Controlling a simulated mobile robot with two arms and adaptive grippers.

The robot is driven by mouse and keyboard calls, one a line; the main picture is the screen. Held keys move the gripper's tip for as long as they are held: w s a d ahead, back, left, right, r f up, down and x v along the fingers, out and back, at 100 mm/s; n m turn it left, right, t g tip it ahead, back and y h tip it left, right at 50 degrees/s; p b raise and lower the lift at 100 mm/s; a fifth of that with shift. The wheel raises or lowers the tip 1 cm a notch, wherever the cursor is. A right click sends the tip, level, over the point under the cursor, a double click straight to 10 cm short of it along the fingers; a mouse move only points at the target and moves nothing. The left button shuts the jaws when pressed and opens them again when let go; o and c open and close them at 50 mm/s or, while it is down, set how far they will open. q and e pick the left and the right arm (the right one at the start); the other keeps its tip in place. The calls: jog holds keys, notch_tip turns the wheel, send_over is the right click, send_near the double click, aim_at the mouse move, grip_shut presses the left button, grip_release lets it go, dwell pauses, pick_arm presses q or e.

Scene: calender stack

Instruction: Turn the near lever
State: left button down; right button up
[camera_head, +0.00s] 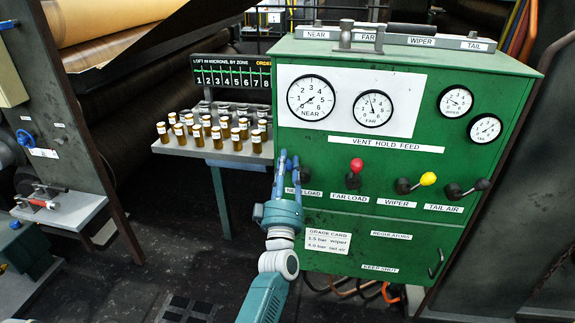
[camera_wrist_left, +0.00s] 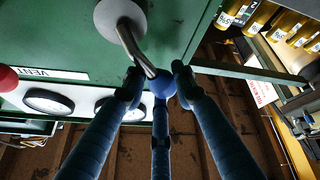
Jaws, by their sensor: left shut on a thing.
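The near lever shows in the left wrist view as a round grey hub, a bent metal stem (camera_wrist_left: 133,47) and a blue ball knob (camera_wrist_left: 163,86). My left gripper (camera_head: 286,163) is at the panel by the NEAR LOAD label (camera_head: 303,191) in the head view and hides most of this lever. In the left wrist view its blue fingers close around the blue knob. The green panel (camera_head: 430,205) stands upright. The far lever has a red knob (camera_head: 356,165), the wiper lever a yellow knob (camera_head: 428,179), and the tail air lever a dark knob (camera_head: 482,184).
A shelf (camera_head: 232,153) with several amber sample jars stands just left of the panel. Round gauges (camera_head: 311,97) sit above the levers. A closed lower door has a handle (camera_head: 436,263). Hoses hang under the panel. Dark floor lies at lower left.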

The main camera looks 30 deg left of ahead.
pick_arm(q)
jog(key=shift+f, duration=0.45)
jog(key=c, duration=1.5)
grip_release()
jog(key=shift+o, duration=0.2)
jog(key=shift+a+r, duration=0.1)
jog(key=shift+r, duration=0.05)
jog(key=v, duration=0.7)
jog(key=shift+s, duration=0.2)
jog(key=shift+f, duration=0.2)
